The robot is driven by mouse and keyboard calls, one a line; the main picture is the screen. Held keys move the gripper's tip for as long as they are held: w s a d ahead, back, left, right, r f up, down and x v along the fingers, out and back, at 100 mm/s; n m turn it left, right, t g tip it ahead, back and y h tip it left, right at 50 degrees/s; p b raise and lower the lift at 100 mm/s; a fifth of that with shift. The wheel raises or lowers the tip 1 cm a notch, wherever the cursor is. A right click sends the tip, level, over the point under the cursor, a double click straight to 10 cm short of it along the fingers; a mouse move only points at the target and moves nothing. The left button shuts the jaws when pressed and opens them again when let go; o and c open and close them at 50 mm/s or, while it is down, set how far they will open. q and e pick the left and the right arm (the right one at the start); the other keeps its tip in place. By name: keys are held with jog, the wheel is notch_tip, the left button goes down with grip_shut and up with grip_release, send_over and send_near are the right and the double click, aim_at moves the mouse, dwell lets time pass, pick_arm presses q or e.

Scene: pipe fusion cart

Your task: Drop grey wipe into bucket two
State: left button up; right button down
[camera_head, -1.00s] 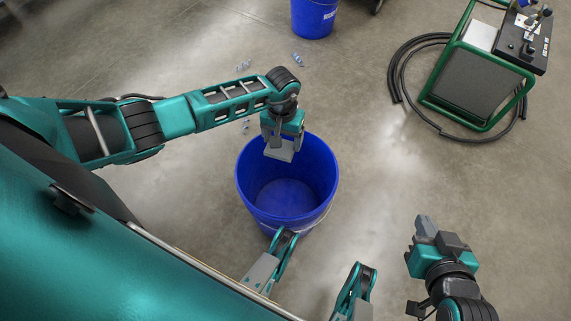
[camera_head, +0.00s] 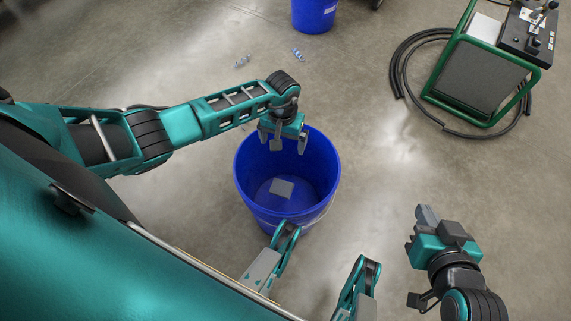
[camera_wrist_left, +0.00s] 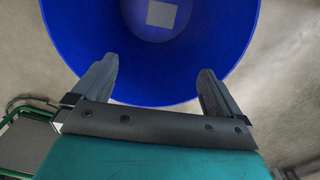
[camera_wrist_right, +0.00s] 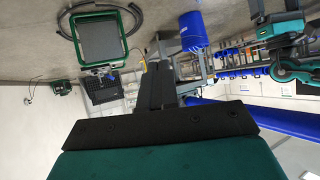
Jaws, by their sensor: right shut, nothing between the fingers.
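The grey wipe (camera_head: 282,187) is a small flat square inside the blue bucket (camera_head: 246,190), low down near its floor. It also shows in the left wrist view (camera_wrist_left: 161,14), inside the bucket (camera_wrist_left: 225,65). My left gripper (camera_head: 288,148) is open and empty above the bucket's far rim, with its fingers pointing down. Its spread fingers (camera_wrist_left: 158,82) frame the bucket in the left wrist view. My right gripper (camera_head: 424,212) is shut and empty, off to the right of the bucket. I cannot read a number on this bucket.
A second blue bucket (camera_head: 314,14) with a white label stands at the back. Small bottles (camera_head: 297,54) lie on the floor. A green-framed machine (camera_head: 478,75) with a coiled black hose (camera_head: 398,75) stands at the back right.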

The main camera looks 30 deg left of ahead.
pick_arm(q)
notch_tip(320, 180, up, 13)
jog(key=p, duration=0.4)
jog(key=shift+p, duration=0.35)
pick_arm(e)
jog(key=shift+s+d+r+h, duration=0.15)
jog(key=shift+s+d+r, duration=0.05)
jog(key=shift+d+r, duration=0.25)
jog(key=shift+s+d+r+h, duration=0.15)
jog(key=shift+d+r, duration=0.15)
jog(key=shift+r, duration=0.15)
pick_arm(q)
jog(key=shift+d, duration=0.1)
